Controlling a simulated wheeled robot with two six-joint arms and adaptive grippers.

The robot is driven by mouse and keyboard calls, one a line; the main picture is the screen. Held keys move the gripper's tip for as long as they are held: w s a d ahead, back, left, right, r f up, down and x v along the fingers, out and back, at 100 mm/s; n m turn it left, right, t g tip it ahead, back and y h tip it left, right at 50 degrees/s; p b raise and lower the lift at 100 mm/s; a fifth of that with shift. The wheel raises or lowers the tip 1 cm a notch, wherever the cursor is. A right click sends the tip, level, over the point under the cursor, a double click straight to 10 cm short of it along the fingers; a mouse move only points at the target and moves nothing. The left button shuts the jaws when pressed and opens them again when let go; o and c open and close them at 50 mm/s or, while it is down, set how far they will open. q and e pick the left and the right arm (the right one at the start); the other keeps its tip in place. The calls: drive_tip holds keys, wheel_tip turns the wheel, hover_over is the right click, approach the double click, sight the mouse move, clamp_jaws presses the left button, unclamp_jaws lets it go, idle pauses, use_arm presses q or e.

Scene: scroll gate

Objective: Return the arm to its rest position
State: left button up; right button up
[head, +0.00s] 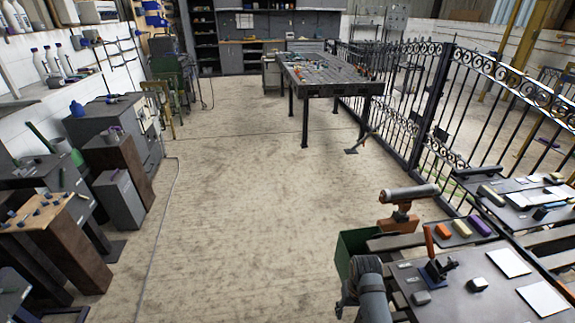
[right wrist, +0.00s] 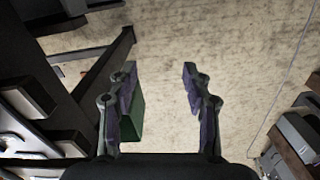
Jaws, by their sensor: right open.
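My right arm shows at the bottom of the head view, with its gripper (head: 346,302) low beside the table at the right. In the right wrist view my right gripper (right wrist: 160,75) has its two fingers spread apart, with nothing between them but bare floor beyond. A green bin (head: 349,249) stands just past the gripper in the head view, and a green surface (right wrist: 135,115) shows behind the left finger in the wrist view. My left arm and gripper are not in view.
The dark table (head: 455,300) at the right bears white sheets, small blocks and tools. A scrolled iron fence (head: 480,125) runs behind it. A workbench (head: 330,85) stands farther back, with cabinets (head: 120,190) along the left. The concrete floor (head: 240,200) between is open.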

drive_tip(key=s+d+f, duration=0.1)
drive_tip(key=s+f, duration=0.3)
drive_tip(key=f, duration=0.5)
drive_tip(key=s+d+f, duration=0.1)
drive_tip(key=s+f, duration=0.2)
drive_tip(key=f, duration=0.5)
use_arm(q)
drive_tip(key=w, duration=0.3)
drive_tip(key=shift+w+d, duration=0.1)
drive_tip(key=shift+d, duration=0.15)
use_arm(e)
drive_tip(key=s+d+f, duration=0.2)
drive_tip(key=s+f, duration=0.3)
drive_tip(key=s, duration=0.4)
drive_tip(key=s+d+f, duration=0.3)
drive_tip(key=s+f, duration=0.2)
drive_tip(key=s, duration=0.4)
drive_tip(key=s+d+f+t, duration=0.1)
drive_tip(key=s+d+f, duration=0.1)
drive_tip(key=s+f, duration=0.4)
drive_tip(key=s, duration=0.3)
drive_tip(key=shift+s+d+h, duration=0.15)
drive_tip(key=shift+d+h, duration=0.15)
drive_tip(key=shift+h, duration=0.1)
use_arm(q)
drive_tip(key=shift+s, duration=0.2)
use_arm(e)
drive_tip(key=shift+f, duration=0.1)
